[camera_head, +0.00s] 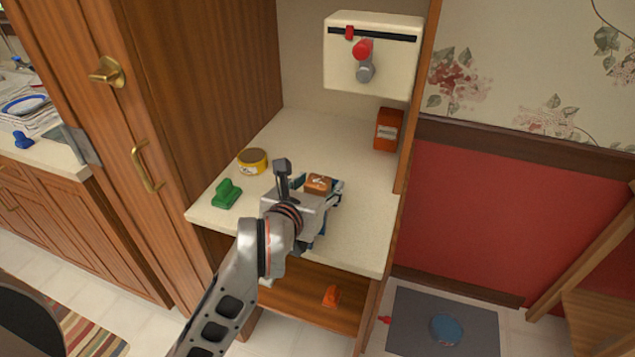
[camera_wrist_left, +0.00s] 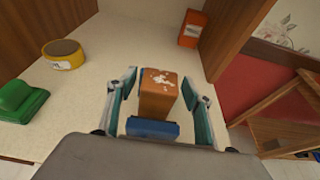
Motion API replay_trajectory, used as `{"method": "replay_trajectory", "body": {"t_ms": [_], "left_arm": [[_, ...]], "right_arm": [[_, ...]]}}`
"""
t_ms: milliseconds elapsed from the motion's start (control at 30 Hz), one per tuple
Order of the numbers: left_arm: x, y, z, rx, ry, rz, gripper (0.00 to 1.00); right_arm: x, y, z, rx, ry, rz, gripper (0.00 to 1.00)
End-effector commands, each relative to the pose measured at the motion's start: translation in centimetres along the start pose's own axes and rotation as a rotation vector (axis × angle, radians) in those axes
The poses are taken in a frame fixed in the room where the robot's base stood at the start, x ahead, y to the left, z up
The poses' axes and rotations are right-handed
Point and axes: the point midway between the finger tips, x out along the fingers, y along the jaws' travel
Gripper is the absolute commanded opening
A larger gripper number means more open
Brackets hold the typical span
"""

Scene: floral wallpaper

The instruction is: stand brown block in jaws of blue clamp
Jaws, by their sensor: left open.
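The brown block (camera_head: 318,184) stands on the counter shelf, its top marked with a whitish patch. In the left wrist view the block (camera_wrist_left: 158,100) is upright between my fingers. The blue clamp (camera_wrist_left: 152,128) shows as a blue piece against the block's near side, with a little blue behind it. The block appears to stand between these parts; its base is hidden. My left gripper (camera_wrist_left: 160,82) is open, with one teal finger on each side of the block and gaps between. In the head view the gripper and wrist cover most of the clamp. My right gripper is not in view.
A green object (camera_head: 226,195) and a yellow tin (camera_head: 252,161) stand left of the gripper. An orange-red box (camera_head: 388,129) is at the back right, below a cream wall box (camera_head: 372,60). Wooden side panels bound the shelf. The counter (camera_head: 365,225) is clear at right.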

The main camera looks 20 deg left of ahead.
Motion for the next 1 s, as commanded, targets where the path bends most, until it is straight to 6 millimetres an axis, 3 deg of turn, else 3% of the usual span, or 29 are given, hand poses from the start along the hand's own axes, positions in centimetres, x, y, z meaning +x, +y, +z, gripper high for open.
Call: {"method": "replay_trajectory", "body": {"t_ms": [33, 367, 400, 700, 1000], "left_arm": [[-0.1, -0.2, -0.2, -0.002, 0.021, -0.003, 0.51], [-7.6, -0.1, 0.0, -0.002, 0.011, -0.003, 0.51], [-8.1, 0.0, 0.3, 0.001, 0.012, 0.000, 0.51], [-11.0, 0.0, 0.6, 0.001, 0.007, 0.003, 0.51], [-12.1, 0.0, 0.3, -0.001, 0.006, 0.001, 0.51]], "right_arm": [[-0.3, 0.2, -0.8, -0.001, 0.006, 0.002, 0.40], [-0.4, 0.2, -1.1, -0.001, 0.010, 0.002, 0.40], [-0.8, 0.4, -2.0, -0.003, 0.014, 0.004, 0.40], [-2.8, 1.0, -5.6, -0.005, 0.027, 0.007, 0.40], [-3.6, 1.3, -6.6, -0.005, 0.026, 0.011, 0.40]]}}
